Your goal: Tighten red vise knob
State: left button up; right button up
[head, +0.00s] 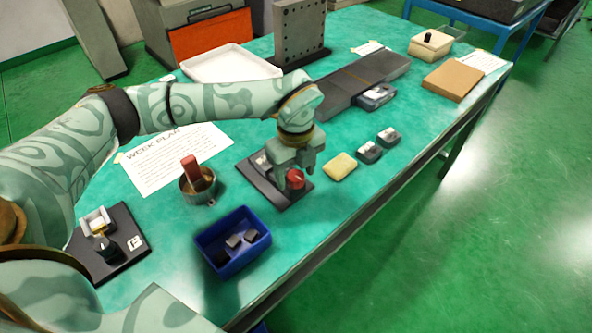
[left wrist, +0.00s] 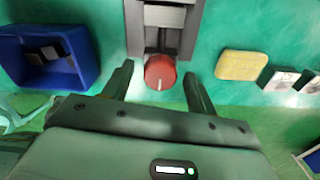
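The red vise knob (head: 295,179) is on the near end of a small vise on a dark base plate (head: 285,196) in the middle of the table. In the left wrist view the round red knob (left wrist: 160,72) has a white line on its face, and the grey vise (left wrist: 165,18) lies behind it. My left gripper (head: 294,181) is at the knob. In the left wrist view the gripper (left wrist: 158,82) is open, with one finger on each side of the knob and gaps between. My right gripper is not in view.
A blue bin (head: 233,242) with several dark blocks stands left of the vise. A yellow sponge (head: 340,167) and small grey blocks (head: 369,152) lie to the right. A tin with a red-handled brush (head: 197,180) stands behind the bin. A second vise (head: 108,242) is at the left.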

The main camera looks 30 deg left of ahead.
pick_arm(q)
jog(key=c, duration=0.9)
